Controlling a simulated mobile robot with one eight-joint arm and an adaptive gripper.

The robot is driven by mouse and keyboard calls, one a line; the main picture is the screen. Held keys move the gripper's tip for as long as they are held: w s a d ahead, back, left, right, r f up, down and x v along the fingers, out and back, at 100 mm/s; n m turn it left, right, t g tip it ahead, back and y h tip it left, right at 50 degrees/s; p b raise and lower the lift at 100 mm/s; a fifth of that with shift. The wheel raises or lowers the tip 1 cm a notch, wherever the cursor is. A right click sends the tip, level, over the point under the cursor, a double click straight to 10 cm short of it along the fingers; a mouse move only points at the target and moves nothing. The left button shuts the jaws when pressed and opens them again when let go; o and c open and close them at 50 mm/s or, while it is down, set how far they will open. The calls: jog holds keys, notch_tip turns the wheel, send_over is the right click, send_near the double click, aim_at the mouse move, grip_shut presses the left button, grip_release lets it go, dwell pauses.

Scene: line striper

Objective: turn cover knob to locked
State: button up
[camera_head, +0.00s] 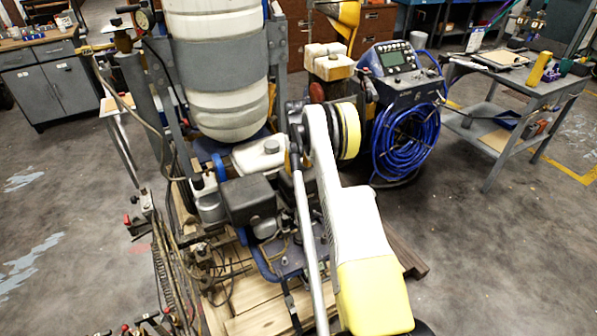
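The line striper (250,190) stands in the middle on a wooden pallet (262,300). Its engine has a dark grey box-shaped cover (248,199) on the left side, beside a white tank with a grey cap (262,153). I cannot make out which part is the cover knob or how it is turned. My white and yellow arm reaches up from the bottom right across the right side of the engine and hides part of it. I do not see my gripper's fingers.
A large white tank (215,60) rises at the striper's back. Coiled blue hose (408,140) hangs below a control panel (397,60) to the right. A grey workbench (540,85) stands far right, a grey cabinet (50,85) far left. Floor on both sides is mostly clear.

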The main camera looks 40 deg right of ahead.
jog(key=shift+f, duration=0.15)
grip_shut()
jog(key=shift+n, duration=0.3)
jog(key=n, duration=0.8)
jog(key=shift+n+p, duration=0.35)
jog(key=shift+n, duration=0.05)
jog(key=n, duration=0.4)
jog(key=shift+n, duration=2.3)
